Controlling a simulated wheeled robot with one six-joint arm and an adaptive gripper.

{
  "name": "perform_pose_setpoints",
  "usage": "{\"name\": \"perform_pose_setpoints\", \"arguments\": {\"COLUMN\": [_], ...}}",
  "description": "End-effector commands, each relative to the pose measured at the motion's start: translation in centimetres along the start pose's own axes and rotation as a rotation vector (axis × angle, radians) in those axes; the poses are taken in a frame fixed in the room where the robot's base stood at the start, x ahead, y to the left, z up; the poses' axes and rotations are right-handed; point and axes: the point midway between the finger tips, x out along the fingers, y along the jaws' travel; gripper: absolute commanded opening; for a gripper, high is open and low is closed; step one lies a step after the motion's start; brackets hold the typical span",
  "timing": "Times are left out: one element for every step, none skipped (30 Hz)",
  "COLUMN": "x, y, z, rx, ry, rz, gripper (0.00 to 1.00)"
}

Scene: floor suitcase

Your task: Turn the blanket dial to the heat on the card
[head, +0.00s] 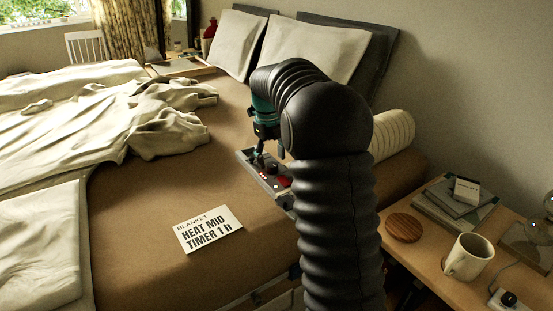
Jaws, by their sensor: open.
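A white card (209,230) lies on the brown mattress and reads "BLANKET HEAT MID TIMER 1 h". The blanket controller (281,196) is a grey box with a dark face and red marks, farther back on the mattress. A dark round knob (271,168) shows on its face; its setting is too small to read. My gripper (259,160) points down at the controller's far part, open. I cannot tell whether its fingers touch anything there. My arm hides the right side of the controller.
A rumpled cream blanket (120,120) covers the left of the bed. Pillows (310,50) lean at the head, with a rolled bolster (393,135) at right. The nightstand (420,262) holds a mug (467,257), a wooden disc (404,228) and books (445,212). Mattress around the card is clear.

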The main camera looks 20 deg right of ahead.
Motion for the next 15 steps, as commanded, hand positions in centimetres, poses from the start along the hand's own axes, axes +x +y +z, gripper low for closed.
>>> {"name": "perform_pose_setpoints", "arguments": {"x": [-1.0,-1.5,-2.3,-2.9,-3.6,-4.4,-5.0,-5.5,-6.3,-6.8,-7.3,-7.9,-8.3,-8.7,-9.2], "y": [0.0,0.0,0.0,-0.1,-0.1,-0.1,-0.2,-0.2,-0.2,-0.3,-0.3,-0.3,-0.4,-0.4,-0.4], "z": [0.1,0.1,0.2,0.2,0.2,0.2,0.2,0.2,0.3,0.2,0.3,0.2,0.3,0.3,0.3], "rx": [-0.001,-0.001,0.000,0.000,0.000,0.001,0.001,0.001,0.002,0.003,0.003,0.004,0.004,0.004,0.004], "ry": [-0.005,-0.005,-0.006,-0.005,-0.006,-0.004,-0.006,-0.004,-0.005,-0.004,-0.005,-0.003,-0.004,-0.003,-0.003], "rz": [-0.002,-0.002,-0.002,-0.002,-0.003,-0.002,-0.003,-0.002,-0.003,-0.002,-0.003,-0.002,-0.003,-0.003,-0.003], "gripper": [0.63,0.63,0.63,0.63,0.63,0.63,0.63,0.63,0.63,0.63,0.63,0.63,0.63,0.63,0.63]}}
